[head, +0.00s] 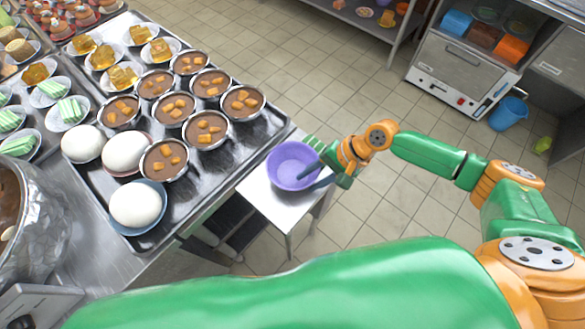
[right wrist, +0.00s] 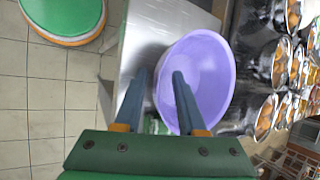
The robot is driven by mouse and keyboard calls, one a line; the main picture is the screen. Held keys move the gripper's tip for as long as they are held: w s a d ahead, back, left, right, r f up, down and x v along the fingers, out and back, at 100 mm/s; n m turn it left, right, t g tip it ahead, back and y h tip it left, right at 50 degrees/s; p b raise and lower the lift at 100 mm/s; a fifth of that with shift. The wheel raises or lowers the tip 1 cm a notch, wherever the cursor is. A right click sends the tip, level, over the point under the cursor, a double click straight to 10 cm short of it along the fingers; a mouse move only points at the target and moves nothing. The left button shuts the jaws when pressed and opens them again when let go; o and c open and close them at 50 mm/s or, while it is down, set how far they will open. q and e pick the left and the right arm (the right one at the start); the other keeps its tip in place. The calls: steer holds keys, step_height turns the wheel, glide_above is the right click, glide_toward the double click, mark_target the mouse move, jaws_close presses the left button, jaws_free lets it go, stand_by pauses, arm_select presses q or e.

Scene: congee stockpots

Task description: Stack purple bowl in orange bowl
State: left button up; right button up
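The purple bowl (head: 289,160) stands upright and looks empty on a small light table beside the long counter. It also fills the middle of the right wrist view (right wrist: 205,75). My right gripper (head: 304,183) is at the bowl's near right rim. In the right wrist view its fingers (right wrist: 159,76) are apart, one over the inside of the bowl and one outside, with the rim between them. Neither finger clearly presses on the wall. I cannot make out an orange bowl for certain; a small orange item (head: 402,8) sits on the far shelf. My left gripper is out of view.
The small table (head: 262,190) has little bare room around the bowl. A black tray (head: 235,150) of dessert bowls and white buns lies on the counter to the left. A steel pot (head: 40,225) stands at lower left.

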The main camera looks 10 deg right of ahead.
steer(key=shift+d, duration=0.15)
jaws_close()
stand_by(1.2)
